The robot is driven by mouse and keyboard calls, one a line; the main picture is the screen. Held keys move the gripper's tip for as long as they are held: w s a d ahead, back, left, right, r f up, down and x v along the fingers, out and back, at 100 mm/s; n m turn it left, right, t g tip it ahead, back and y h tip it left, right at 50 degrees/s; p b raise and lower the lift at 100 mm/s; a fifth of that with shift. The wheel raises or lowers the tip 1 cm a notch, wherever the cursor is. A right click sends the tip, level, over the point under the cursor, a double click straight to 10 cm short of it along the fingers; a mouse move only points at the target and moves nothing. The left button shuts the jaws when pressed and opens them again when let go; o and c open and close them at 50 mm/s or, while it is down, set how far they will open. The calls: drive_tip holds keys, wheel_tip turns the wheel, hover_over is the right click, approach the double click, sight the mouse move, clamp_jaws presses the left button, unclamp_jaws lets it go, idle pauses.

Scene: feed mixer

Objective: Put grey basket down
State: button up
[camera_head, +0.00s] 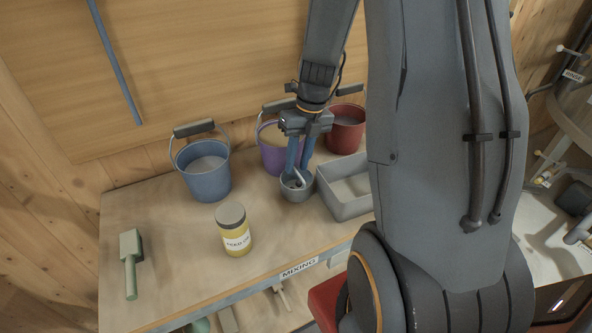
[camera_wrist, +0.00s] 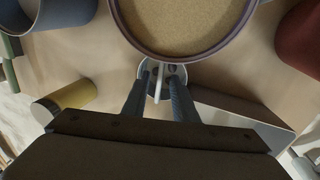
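A grey rectangular open basket (camera_head: 340,211) stands flat on the mixing bench, and its wall shows at the right in the wrist view (camera_wrist: 240,114). Just left of it is a small round grey container (camera_head: 297,193) with a pale upright handle, also seen in the wrist view (camera_wrist: 174,69). My gripper (camera_head: 297,176) points down over this round container, with its fingertips at its mouth. In the wrist view my gripper (camera_wrist: 159,88) has its fingers apart on either side of the pale handle, with gaps visible. My arm hides part of the rectangular basket's right side.
A blue bucket (camera_head: 206,178), a purple bucket (camera_head: 272,156) and a red bucket (camera_head: 345,134) stand at the back. A yellow jar (camera_head: 234,234) with a grey lid and a green scoop (camera_head: 130,262) are at the left. The bench's front left is partly clear.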

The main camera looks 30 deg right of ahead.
wheel_tip(320, 180, up, 8)
drive_tip(key=d+b, duration=0.2)
drive_tip(key=s+a+f+m+h, duration=0.1)
drive_tip(key=s+a+m, duration=0.4)
drive_tip(key=m, duration=1.3)
drive_tip(key=s+a+f+m+t+h, duration=0.1)
drive_tip(key=s+a+m, duration=0.4)
drive_tip(key=m, duration=1.3)
drive_tip(key=shift+a+f+t, duration=0.2)
drive_tip(key=shift+a+t, duration=0.1)
drive_tip(key=shift+a, duration=0.6)
drive_tip(key=shift+f+b, duration=0.6)
drive_tip(key=shift+f, duration=0.25)
drive_tip(key=shift+w+f, duration=0.1)
drive_tip(key=shift+f, duration=0.1)
drive_tip(key=c, duration=0.4)
drive_tip(key=shift+o, duration=0.2)
drive_tip(key=shift+r, duration=0.1)
